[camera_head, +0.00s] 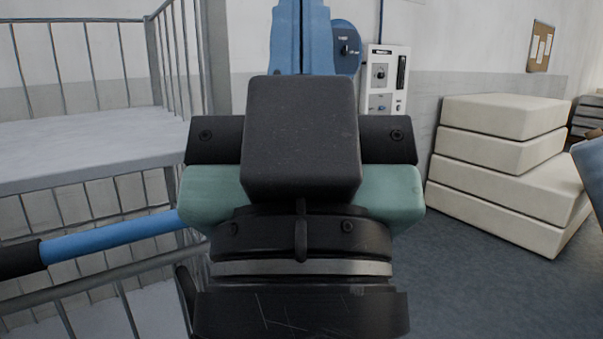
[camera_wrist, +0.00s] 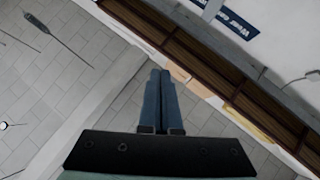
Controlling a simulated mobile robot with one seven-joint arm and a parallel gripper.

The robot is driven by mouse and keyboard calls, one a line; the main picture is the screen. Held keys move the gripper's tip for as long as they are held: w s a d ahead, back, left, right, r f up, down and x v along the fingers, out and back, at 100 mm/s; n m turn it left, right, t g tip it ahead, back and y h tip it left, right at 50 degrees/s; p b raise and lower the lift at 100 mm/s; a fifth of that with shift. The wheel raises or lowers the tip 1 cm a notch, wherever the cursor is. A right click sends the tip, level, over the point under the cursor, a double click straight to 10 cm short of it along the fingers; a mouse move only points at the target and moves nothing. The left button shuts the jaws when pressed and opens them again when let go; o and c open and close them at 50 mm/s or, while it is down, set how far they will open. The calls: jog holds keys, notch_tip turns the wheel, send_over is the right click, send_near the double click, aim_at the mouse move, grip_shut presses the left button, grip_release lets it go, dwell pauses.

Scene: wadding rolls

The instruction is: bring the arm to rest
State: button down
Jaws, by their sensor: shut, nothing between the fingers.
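My gripper (camera_wrist: 160,74) shows in the wrist view with its two blue fingers side by side and touching, shut with nothing between them. In the head view my gripper (camera_head: 301,35) is raised straight ahead, and its blue fingers run up to the top edge of the picture. The dark wrist body with its green sides fills the middle of that view and hides what lies behind it.
Stacked cream blocks (camera_head: 510,155) sit on the floor at right. A control panel (camera_head: 384,80) is behind. Dark floor (camera_head: 470,290) is clear at lower right.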

notch_tip(320, 180, up, 20)
jog(key=p, duration=1.7)
jog(key=shift+f, duration=0.2)
jog(key=c, duration=1.6)
grip_release()
jog(key=shift+r+p, duration=0.3)
jog(key=shift+p, duration=0.15)
jog(key=c, duration=0.8)
grip_release()
jog(key=shift+c, duration=0.2)
jog(key=shift+o, duration=0.2)
